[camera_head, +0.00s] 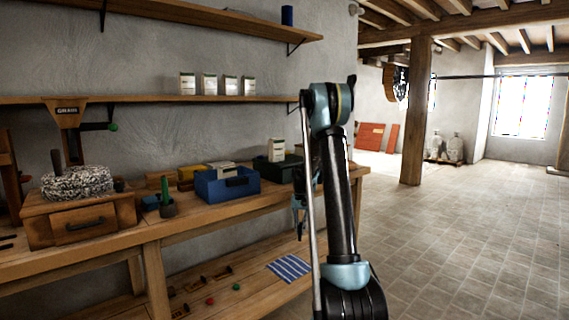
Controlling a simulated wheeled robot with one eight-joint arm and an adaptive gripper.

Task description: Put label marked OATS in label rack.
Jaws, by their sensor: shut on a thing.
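My gripper (299,218) hangs beside the front of the workbench, at its right end, partly hidden behind my own arm. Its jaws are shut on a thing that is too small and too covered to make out. No label with readable OATS lettering shows. I cannot tell which thing is the label rack. Small wooden pieces (216,276) lie on the low shelf, too small to identify. The only readable word is GRAIN, on the wooden hopper (67,112) at the left.
The workbench (190,222) holds a millstone (77,183), a blue bin (227,187), a dark green box (284,168) and a white carton (276,150). Several cartons (209,84) stand on the wall shelf. A striped cloth (289,268) lies below. A post (416,115) stands on open floor.

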